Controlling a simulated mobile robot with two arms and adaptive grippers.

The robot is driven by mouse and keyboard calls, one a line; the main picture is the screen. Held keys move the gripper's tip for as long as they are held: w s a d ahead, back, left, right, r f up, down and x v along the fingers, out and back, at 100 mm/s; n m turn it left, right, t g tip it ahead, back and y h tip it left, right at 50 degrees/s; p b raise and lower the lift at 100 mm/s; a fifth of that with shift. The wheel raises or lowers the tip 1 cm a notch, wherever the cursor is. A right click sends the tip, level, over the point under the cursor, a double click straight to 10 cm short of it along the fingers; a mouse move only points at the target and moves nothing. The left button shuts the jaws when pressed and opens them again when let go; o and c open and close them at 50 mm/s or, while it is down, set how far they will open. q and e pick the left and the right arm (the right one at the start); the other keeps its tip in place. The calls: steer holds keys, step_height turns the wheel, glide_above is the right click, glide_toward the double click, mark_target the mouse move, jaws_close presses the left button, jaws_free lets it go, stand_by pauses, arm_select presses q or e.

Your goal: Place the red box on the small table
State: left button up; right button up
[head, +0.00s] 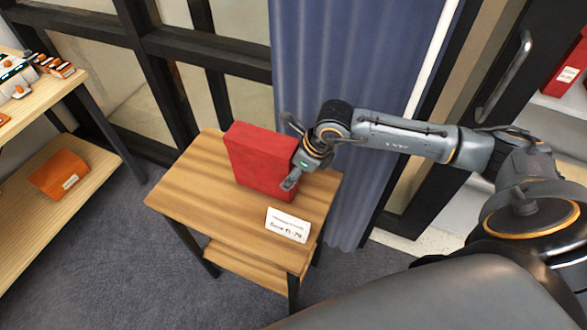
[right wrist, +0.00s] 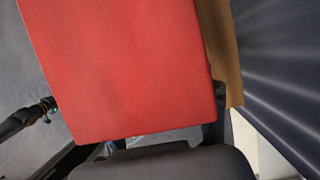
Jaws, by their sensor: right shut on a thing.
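The red box (head: 254,160) stands upright over the top of the small wooden table (head: 185,188) in the head view. I cannot tell whether its bottom touches the tabletop. My right gripper (head: 293,172) is at the box's right end and shut on it. In the right wrist view the red box (right wrist: 125,70) fills the middle, and the gripper's fingertips are mostly hidden at its lower edge. A strip of the wooden tabletop (right wrist: 222,60) shows beside it. My left gripper is not in view.
A white label card (head: 288,225) stands at the table's front right. A wooden shelf (head: 50,95) with small orange items and an orange box (head: 60,180) is at the left. A blue curtain (head: 345,60) hangs right behind the table. Another red box (head: 568,68) sits in a cabinet at far right.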

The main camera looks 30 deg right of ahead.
steer(key=shift+f, duration=0.2)
steer(key=o, duration=1.6)
steer(key=shift+c, duration=0.2)
steer(key=shift+r, duration=0.1)
steer(key=b+v, duration=0.2)
steer(key=v, duration=1)
steer(key=shift+s, duration=0.15)
